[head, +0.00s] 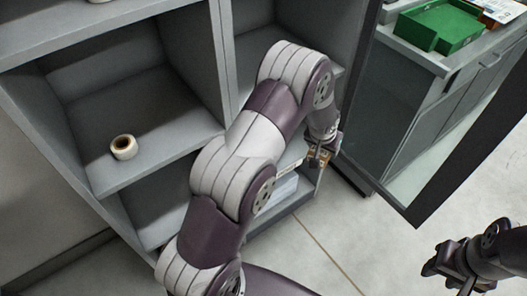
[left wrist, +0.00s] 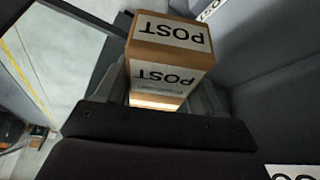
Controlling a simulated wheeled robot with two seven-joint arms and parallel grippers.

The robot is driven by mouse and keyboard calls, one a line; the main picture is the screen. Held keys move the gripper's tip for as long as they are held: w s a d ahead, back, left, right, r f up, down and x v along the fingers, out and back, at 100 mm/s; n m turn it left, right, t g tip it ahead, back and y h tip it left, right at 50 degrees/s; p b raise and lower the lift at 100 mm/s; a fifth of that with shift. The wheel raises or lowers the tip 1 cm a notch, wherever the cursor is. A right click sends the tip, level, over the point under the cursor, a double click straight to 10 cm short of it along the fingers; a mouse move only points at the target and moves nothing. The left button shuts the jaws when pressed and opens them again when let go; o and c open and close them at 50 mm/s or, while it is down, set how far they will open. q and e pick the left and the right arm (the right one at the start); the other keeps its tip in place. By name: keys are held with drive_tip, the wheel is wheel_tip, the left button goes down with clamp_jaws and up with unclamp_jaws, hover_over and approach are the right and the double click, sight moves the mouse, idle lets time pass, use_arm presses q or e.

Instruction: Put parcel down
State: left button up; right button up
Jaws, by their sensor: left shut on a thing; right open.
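The parcel (left wrist: 172,40) is a brown cardboard box with white labels reading POST, upside down in the left wrist view. It sits between the dark fingers of my left gripper (head: 318,157), which is shut on it. In the head view only a small brown bit of the parcel shows at the gripper, by the lower right compartment of the grey shelf unit (head: 215,60). I cannot tell whether the parcel touches a shelf board. My right gripper (head: 440,268) is open and empty over the floor at the lower right.
A tape roll (head: 124,147) lies on the left middle shelf. White flat items (head: 281,190) lie low in the right compartment, partly behind my left arm. A dark-framed open glass door (head: 400,100) stands right of the unit. A green tray (head: 438,26) sits on a counter behind.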

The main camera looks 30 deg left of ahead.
use_arm(q)
drive_tip(key=w+a+f+n+y+b, duration=0.1)
drive_tip(key=w+a+f+n+b, duration=0.15)
drive_tip(key=f+b, duration=0.4)
drive_tip(key=w+a+f+n+y+b, duration=0.1)
drive_tip(key=w+a+f+n+b, duration=0.1)
drive_tip(key=w+f+n+b, duration=0.4)
drive_tip(key=a+f+n+g, duration=0.1)
drive_tip(key=a, duration=0.4)
drive_tip(key=a+f+n+g+y+b, duration=0.1)
drive_tip(key=a+f+n, duration=0.1)
drive_tip(key=a, duration=0.3)
drive_tip(key=a+f+n+y+b, duration=0.1)
drive_tip(key=a+f+n, duration=0.1)
drive_tip(key=a, duration=0.3)
drive_tip(key=shift+a+f+g, duration=0.15)
drive_tip(key=shift+a+g, duration=0.05)
drive_tip(key=shift+g, duration=0.2)
wheel_tip(320, 180, down, 4)
drive_tip(key=shift+r+b, duration=0.1)
drive_tip(key=shift+b, duration=0.85)
use_arm(e)
wheel_tip(320, 180, down, 19)
drive_tip(key=shift+w+f, duration=0.1)
